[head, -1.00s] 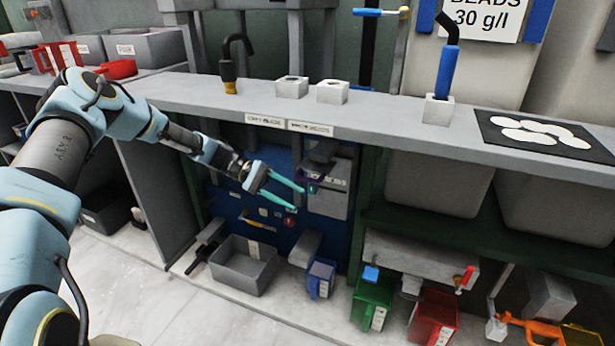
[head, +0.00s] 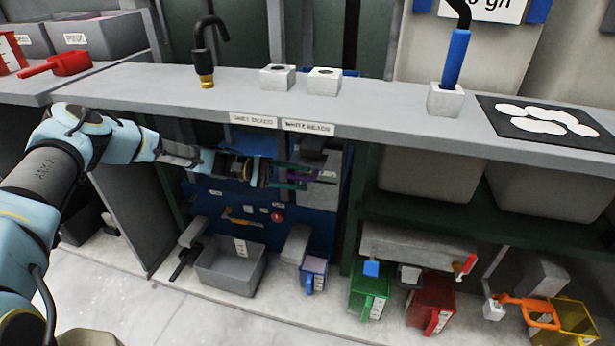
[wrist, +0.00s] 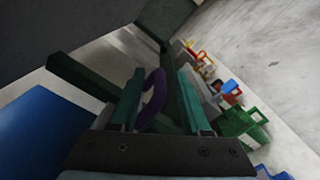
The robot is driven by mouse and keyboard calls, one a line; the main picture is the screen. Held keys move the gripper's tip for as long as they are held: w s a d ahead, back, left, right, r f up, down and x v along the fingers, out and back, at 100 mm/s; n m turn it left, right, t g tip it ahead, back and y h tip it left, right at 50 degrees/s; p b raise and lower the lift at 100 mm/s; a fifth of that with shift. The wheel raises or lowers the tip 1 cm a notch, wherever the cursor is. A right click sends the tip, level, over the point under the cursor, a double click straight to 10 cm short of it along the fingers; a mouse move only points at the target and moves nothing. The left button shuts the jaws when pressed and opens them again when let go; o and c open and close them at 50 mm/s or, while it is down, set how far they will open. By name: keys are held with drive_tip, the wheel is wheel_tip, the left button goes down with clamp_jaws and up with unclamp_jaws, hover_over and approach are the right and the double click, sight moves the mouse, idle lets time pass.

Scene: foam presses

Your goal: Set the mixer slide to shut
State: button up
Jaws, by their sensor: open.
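My gripper (head: 292,179) is open under the shelf, in front of the grey box (head: 328,192) on the blue panel. A purple curved handle (wrist: 153,96) shows between its two green fingers in the wrist view, nearer the left finger. I cannot tell if either finger touches it. In the head view the purple part (head: 303,172) shows at the fingertips, partly covered by them. I take it for the mixer slide, but no label on it can be read. Its slide position cannot be told.
The shelf edge (head: 215,112) runs just above my forearm. Below stand a grey bin (head: 222,278) and a small blue container (head: 314,272). Green (head: 368,300) and red (head: 432,305) containers stand further right. The floor in front is clear.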

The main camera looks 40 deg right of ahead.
drive_tip(key=shift+x, duration=1.4)
drive_tip(key=shift+c, duration=0.3)
drive_tip(key=shift+s, duration=0.1)
clamp_jaws()
drive_tip(key=shift+f, duration=0.1)
